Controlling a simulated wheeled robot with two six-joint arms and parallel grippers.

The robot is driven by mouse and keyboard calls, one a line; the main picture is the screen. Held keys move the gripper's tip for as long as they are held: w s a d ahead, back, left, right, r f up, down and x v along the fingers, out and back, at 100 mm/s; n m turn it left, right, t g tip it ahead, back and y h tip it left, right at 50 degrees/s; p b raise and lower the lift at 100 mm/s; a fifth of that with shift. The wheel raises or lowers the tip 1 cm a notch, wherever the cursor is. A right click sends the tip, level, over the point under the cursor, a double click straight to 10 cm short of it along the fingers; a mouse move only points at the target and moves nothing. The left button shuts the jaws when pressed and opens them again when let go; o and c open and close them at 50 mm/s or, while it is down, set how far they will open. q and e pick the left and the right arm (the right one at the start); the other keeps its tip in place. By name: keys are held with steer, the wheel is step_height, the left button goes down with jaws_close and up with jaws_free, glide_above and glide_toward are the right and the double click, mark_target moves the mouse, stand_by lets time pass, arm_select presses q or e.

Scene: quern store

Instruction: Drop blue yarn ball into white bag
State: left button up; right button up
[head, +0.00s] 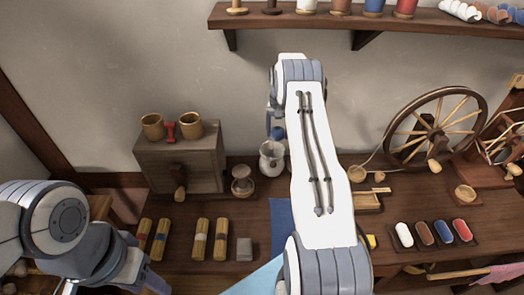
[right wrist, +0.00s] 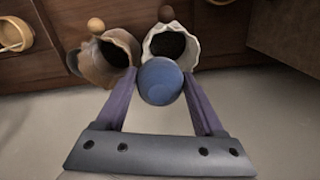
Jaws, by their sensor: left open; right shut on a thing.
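The white bag (head: 271,160) stands open-topped on the table near the wall. In the right wrist view the white bag (right wrist: 190,42) shows its scalloped rim and dark inside. My right gripper (right wrist: 158,88) is shut on the blue yarn ball (right wrist: 160,82), which overlaps the bag's rim in that view. In the head view the ball (head: 278,133) shows just above the bag; I cannot tell if they touch. My right arm hides much of the table's middle. My left gripper (head: 112,285) is low at the left, partly cut off, open and away from the bag.
A brown bag (right wrist: 100,62) stands open beside the white bag in the right wrist view. A spinning wheel (head: 432,128) stands at right. A shelf (head: 350,18) hangs above.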

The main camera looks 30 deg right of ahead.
steer(key=shift+d+f, duration=0.15)
steer(key=shift+d, duration=0.1)
steer(key=shift+f+b, duration=0.25)
steer(key=shift+b, duration=0.1)
steer(key=f+b, duration=0.3)
steer(key=f, duration=0.1)
steer(key=shift+w+a, duration=0.2)
steer(key=shift+a, duration=0.05)
steer(key=shift+f+b, duration=0.3)
steer(key=shift+f, duration=0.25)
steer(key=shift+s+d, duration=0.1)
steer(key=o, duration=1.3)
steer(key=shift+o, duration=0.2)
steer(key=shift+r, duration=0.15)
step_height(320, 180, up, 10)
steer(key=shift+r+b, duration=0.1)
steer(key=shift+b, duration=0.35)
